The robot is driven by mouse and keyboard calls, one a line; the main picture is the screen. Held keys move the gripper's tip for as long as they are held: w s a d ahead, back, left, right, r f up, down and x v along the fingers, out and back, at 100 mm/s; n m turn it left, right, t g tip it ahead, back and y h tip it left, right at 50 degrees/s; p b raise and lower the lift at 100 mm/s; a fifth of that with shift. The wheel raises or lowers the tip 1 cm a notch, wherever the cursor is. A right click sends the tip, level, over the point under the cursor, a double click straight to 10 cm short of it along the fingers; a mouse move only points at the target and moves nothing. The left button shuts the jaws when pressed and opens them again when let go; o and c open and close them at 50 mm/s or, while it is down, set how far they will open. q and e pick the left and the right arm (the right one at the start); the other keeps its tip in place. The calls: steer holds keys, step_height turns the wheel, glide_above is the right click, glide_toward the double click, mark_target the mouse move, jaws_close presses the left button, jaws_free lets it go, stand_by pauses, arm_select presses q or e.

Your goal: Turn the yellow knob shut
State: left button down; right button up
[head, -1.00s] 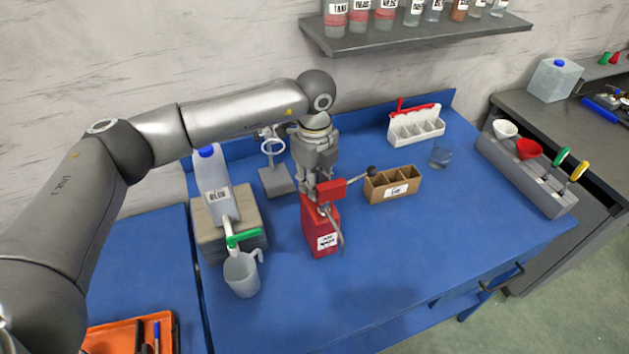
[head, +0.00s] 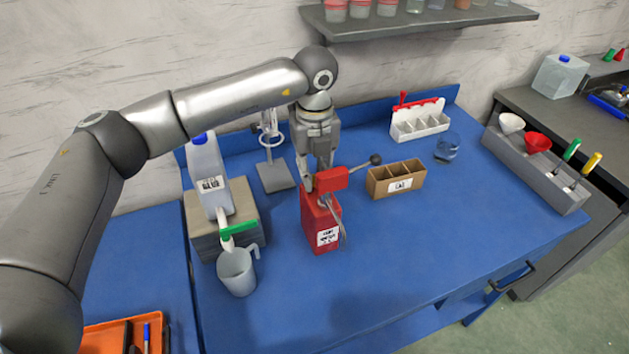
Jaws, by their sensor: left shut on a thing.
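A red can (head: 316,226) with a white label stands upright on the blue bench. A red head with a black-balled lever sits on top of it, and a grey spout hangs at its front. My left gripper (head: 313,180) points down at the can's top, just behind the red head, and is shut on a part there. That part is hidden by the fingers and the head, so I cannot tell its colour. No yellow knob shows clearly. My right gripper is not in view.
A jug (head: 208,172) with a green tap stands on a block (head: 233,235) at the left, with a grey pitcher (head: 237,272) below the tap. A brown divided box (head: 378,187) is right of the can. A tool rack (head: 520,165) stands far right. The front bench is clear.

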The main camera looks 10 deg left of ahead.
arm_select(q)
steer(key=m+b, duration=0.2)
steer(key=shift+f+m, duration=0.15)
steer(key=shift+m, duration=0.25)
steer(key=m+b, duration=0.2)
steer(key=m, duration=0.1)
steer(key=shift+m+b, duration=0.3)
steer(key=m+b, duration=0.1)
steer(key=m, duration=0.2)
steer(key=shift+b, duration=0.3)
steer(key=shift+r+m+b, duration=0.2)
steer(key=shift+m+b, duration=0.25)
steer(key=shift+m, duration=1.05)
steer(key=c, duration=1.3)
jaws_free()
steer(key=shift+o, duration=0.2)
